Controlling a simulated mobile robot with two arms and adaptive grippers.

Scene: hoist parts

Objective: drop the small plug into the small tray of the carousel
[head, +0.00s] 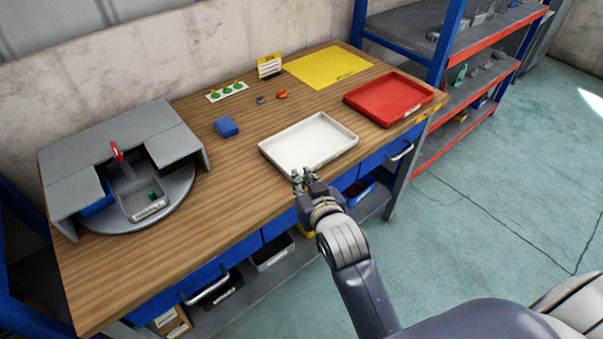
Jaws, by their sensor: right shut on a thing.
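The grey carousel (183,193) stands at the left of the bench, its round plate partly under a grey cover. A grey tray with a white label (149,210) shows in the cover's front opening, with a small green piece (151,195) in it. A blue tray (97,205) shows partly at the opening's left. I cannot tell which tray is the small one. My right gripper (304,175) is above the bench's front edge, by the white tray's near edge. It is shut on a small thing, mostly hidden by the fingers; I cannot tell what. My left gripper is out of view.
A white tray (292,158) and a red tray (366,112) lie on the bench. A blue block (226,126), small grey (260,99) and orange (282,94) pieces and a plate with green pieces (227,91) lie behind. Bare wood separates the carousel and white tray.

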